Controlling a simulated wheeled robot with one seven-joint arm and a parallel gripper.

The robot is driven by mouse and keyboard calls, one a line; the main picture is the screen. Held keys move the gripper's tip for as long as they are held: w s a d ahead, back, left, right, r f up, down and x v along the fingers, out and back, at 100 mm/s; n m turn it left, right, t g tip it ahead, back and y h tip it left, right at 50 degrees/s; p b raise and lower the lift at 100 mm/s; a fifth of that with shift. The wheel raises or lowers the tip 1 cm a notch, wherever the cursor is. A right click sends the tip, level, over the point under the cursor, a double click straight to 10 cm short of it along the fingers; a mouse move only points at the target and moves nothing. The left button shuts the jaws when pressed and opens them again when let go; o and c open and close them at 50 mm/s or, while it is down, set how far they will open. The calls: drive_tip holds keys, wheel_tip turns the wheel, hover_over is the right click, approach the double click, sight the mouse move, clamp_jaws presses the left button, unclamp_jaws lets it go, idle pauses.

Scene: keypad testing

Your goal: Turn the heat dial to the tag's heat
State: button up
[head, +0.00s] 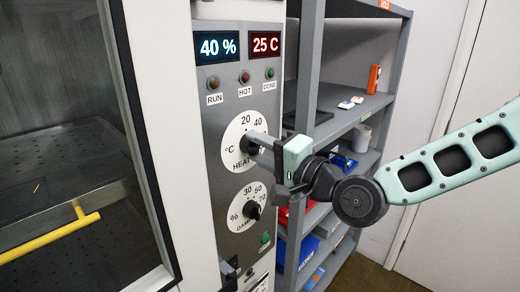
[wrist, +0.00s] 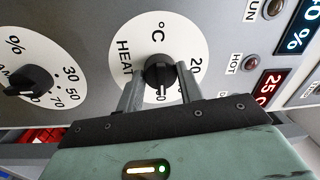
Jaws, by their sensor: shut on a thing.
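The heat dial (head: 238,133) is a white disc with a black knob on the grey panel; 20 and 40 can be read at its top. In the wrist view the black heat knob (wrist: 160,70) sits between the two fingers of my gripper (wrist: 160,88), which is shut on it. In the head view my gripper (head: 262,150) reaches in from the right and covers much of the knob, so its pointer cannot be read. The red display (head: 266,45) reads 25 C and the blue display (head: 217,47) reads 40 %. I cannot make out a tag with a heat value.
Below is a second dial with a % mark and black knob (head: 253,211). RUN, HOT and DONE lamps (head: 244,77) sit above the heat dial. A grey shelf unit (head: 345,122) stands close on the right.

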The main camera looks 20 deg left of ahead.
drive_tip(key=o, duration=1)
drive_tip(key=b+v, duration=0.3)
drive_tip(key=v, duration=1.4)
drive_tip(key=shift+s+d, duration=0.15)
drive_tip(key=shift+d, duration=0.05)
drive_tip(key=s+d+f+n+g+h, duration=0.25)
drive_tip(key=f+h, duration=0.25)
drive_tip(key=f, duration=0.3)
drive_tip(key=s+d+f+n+g+h, duration=0.1)
drive_tip(key=s+f+n+h, duration=0.3)
drive_tip(key=f, duration=0.4)
drive_tip(key=s+d+r+n+g+h, duration=0.1)
drive_tip(key=s+d+h, duration=0.1)
drive_tip(key=s+d, duration=0.1)
drive_tip(key=s+d+r+n+g+h, duration=0.1)
drive_tip(key=s+d+h, duration=0.2)
drive_tip(key=d, duration=0.2)
drive_tip(key=s+d+r+n+g+h, duration=0.1)
drive_tip(key=s+d+h, duration=0.1)
drive_tip(key=s+d, duration=0.1)
drive_tip(key=shift+s+d+r+n+g+h, duration=0.25)
drive_tip(key=shift+d+h, duration=0.15)
drive_tip(key=shift+d, duration=0.05)
